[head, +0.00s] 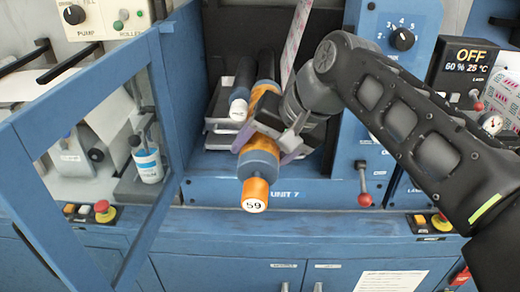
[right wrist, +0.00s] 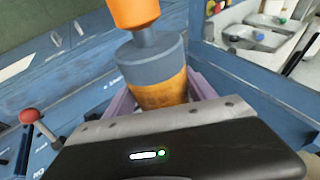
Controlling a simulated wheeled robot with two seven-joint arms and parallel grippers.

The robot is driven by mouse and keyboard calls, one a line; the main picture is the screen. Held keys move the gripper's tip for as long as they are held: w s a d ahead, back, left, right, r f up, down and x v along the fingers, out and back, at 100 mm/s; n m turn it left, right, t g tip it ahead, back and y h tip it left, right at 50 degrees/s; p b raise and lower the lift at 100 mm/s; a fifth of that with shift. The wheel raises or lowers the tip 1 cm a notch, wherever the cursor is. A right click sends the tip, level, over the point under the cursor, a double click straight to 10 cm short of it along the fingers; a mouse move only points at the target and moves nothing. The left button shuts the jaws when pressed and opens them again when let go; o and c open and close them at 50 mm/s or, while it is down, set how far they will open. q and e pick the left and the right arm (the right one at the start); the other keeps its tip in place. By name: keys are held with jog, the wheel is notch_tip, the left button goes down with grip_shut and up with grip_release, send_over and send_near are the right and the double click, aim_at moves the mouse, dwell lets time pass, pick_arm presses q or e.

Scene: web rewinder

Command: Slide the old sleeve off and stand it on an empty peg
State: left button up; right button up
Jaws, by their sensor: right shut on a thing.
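A worn orange sleeve-like cylinder (head: 262,92) with blue-grey bands sticks out of the machine bay toward me. Its near end has a blue-grey collar (head: 260,160), a thinner neck and an orange end piece marked 59 (head: 256,190). My right gripper (head: 267,146) is shut around the orange body just behind the collar. In the right wrist view the purple fingers of my right gripper (right wrist: 160,92) lie on either side of the worn orange part (right wrist: 163,90). The cylinder's far end is partly hidden in the bay. I cannot make out an empty peg. My left gripper is not in view.
A dark roller (head: 241,92) with a white end lies left of the cylinder. An open blue-framed door (head: 90,80) stands at the left. A red-knobbed lever (head: 364,190) is on the panel at right. A bottle (head: 148,160) stands behind the door.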

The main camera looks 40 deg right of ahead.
aim_at(254, 183)
jog(key=shift+r, duration=0.1)
jog(key=shift+s+a+r+b, duration=0.15)
jog(key=shift+s+a+r, duration=0.15)
jog(key=shift+s+a, duration=0.9)
jog(key=shift+s+a+r+b, duration=0.3)
jog(key=shift+s+a, duration=0.5)
jog(key=shift+s, duration=0.65)
jog(key=shift+s+a+r+b, duration=0.1)
jog(key=shift+s+a+r, duration=0.25)
jog(key=shift+s+a, duration=0.85)
jog(key=shift+d, duration=0.2)
